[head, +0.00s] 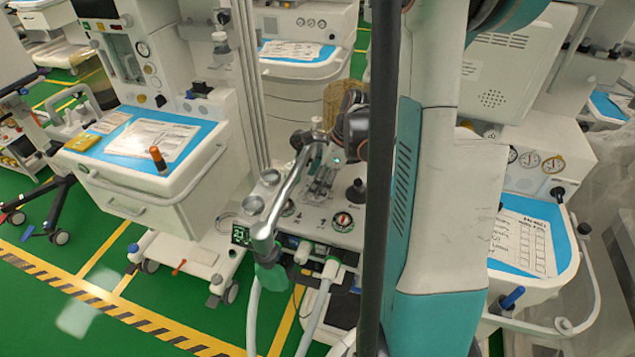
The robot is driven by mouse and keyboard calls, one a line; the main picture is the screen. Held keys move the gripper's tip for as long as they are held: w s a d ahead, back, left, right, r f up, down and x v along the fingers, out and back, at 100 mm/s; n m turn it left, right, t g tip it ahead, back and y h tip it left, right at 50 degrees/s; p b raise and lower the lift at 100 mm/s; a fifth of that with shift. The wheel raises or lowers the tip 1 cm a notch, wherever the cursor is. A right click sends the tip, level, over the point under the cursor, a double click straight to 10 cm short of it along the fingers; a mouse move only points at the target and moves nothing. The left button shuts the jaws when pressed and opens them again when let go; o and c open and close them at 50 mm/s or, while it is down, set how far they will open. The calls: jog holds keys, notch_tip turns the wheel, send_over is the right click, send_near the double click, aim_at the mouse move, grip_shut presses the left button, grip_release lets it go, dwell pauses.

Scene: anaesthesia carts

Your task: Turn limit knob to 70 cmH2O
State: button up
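A breathing-circuit panel (318,213) of an anaesthesia cart is in the middle of the head view. It carries a round dial-like knob with a red and white ring (343,221) and a black knob (357,190). A small pale cap (316,124) tops the post by the curved silver tube (289,184). I cannot read a scale or tell for sure which part is the limit knob. My dark gripper (326,134) is above the panel's far side, close to the cap. A dark pole hides part of it, and I cannot tell whether its fingers touch anything.
A cart with a blue top (196,138) and an orange-topped handle (158,160) stands at left. Another blue-topped cart (553,235) stands at right. Green floor with yellow lines is clear at lower left.

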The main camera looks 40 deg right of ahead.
jog(key=c, duration=1.1)
jog(key=shift+m, duration=0.3)
jog(key=shift+s+m+t+h, duration=0.15)
jog(key=shift+m+h, duration=0.4)
jog(key=shift+m, duration=0.8)
jog(key=shift+w+m+t+h, duration=0.1)
jog(key=shift+m+t+h, duration=0.3)
jog(key=shift+m, duration=0.95)
jog(key=o, duration=1.1)
